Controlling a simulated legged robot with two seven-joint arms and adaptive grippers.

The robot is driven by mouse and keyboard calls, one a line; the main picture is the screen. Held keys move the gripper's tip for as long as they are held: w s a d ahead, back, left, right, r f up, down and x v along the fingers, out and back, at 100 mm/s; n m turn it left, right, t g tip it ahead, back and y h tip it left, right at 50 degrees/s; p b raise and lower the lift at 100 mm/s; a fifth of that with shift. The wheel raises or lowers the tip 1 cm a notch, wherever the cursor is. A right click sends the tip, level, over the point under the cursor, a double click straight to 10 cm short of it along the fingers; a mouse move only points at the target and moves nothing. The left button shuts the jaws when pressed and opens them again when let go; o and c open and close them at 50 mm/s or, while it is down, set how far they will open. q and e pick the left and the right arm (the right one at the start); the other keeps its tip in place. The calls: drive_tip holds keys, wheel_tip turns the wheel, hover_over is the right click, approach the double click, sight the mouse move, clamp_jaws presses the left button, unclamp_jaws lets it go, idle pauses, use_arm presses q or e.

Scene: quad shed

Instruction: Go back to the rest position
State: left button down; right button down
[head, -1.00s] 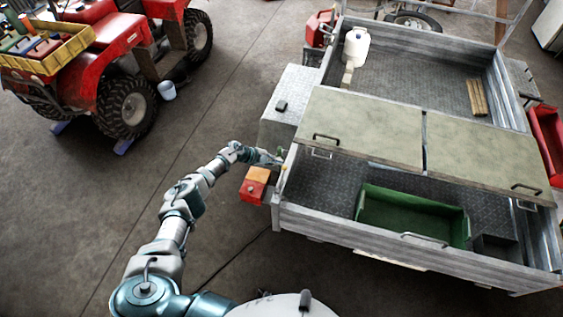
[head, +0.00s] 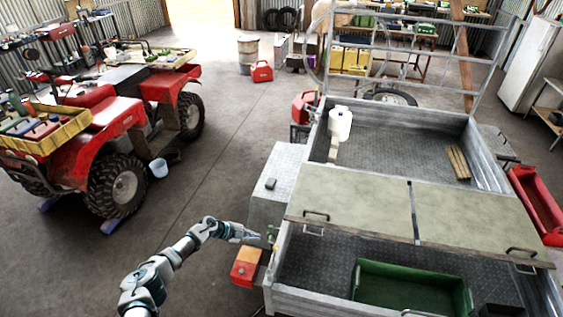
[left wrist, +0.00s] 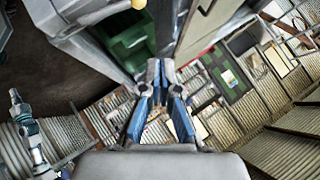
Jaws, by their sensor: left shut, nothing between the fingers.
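My left gripper (head: 262,238) is at the near left corner of the metal trailer (head: 284,262), beside its side wall and just above the orange and red tail light (head: 246,266). In the left wrist view my left gripper (left wrist: 162,72) has its blue fingers together, with nothing between them. The trailer's green tray (left wrist: 120,30) shows beyond the fingertips there. My left arm reaches in from the bottom left of the head view. My right gripper is not in view.
The trailer's hinged lid panels (head: 355,205) lie across its middle, with the green tray (head: 410,290) in the near bay. A red quad bike (head: 110,130) stands at left. Bare concrete floor (head: 215,150) lies between quad and trailer. A red bin (head: 538,205) stands at right.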

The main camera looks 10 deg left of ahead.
use_arm(q)
drive_tip(key=s+d+r+n+t, duration=0.1)
drive_tip(key=s+d+n+t, duration=0.25)
drive_tip(key=d, duration=0.45)
drive_tip(key=s+d+n+t, duration=0.2)
drive_tip(key=d+n+t, duration=0.25)
drive_tip(key=d, duration=0.35)
drive_tip(key=s+a+f+n+g+y, duration=0.1)
drive_tip(key=s+a+n+g+y, duration=0.25)
drive_tip(key=s, duration=0.85)
drive_tip(key=s+a+n+g+y, duration=0.25)
drive_tip(key=s+a+n, duration=0.2)
drive_tip(key=s, duration=0.75)
drive_tip(key=s+a+f+n+g+y, duration=0.1)
drive_tip(key=s+a+n+g+y, duration=0.25)
drive_tip(key=s, duration=0.85)
wheel_tip(320, 180, down, 24)
drive_tip(key=f+g, duration=0.1)
drive_tip(key=g, duration=0.1)
drive_tip(key=s+a+f+g+b, duration=0.1)
drive_tip(key=s+a+f, duration=0.2)
drive_tip(key=s+f, duration=1.6)
drive_tip(key=shift+s+m+h+b, duration=0.2)
drive_tip(key=shift+m+h+b, duration=0.15)
drive_tip(key=shift+b, duration=0.05)
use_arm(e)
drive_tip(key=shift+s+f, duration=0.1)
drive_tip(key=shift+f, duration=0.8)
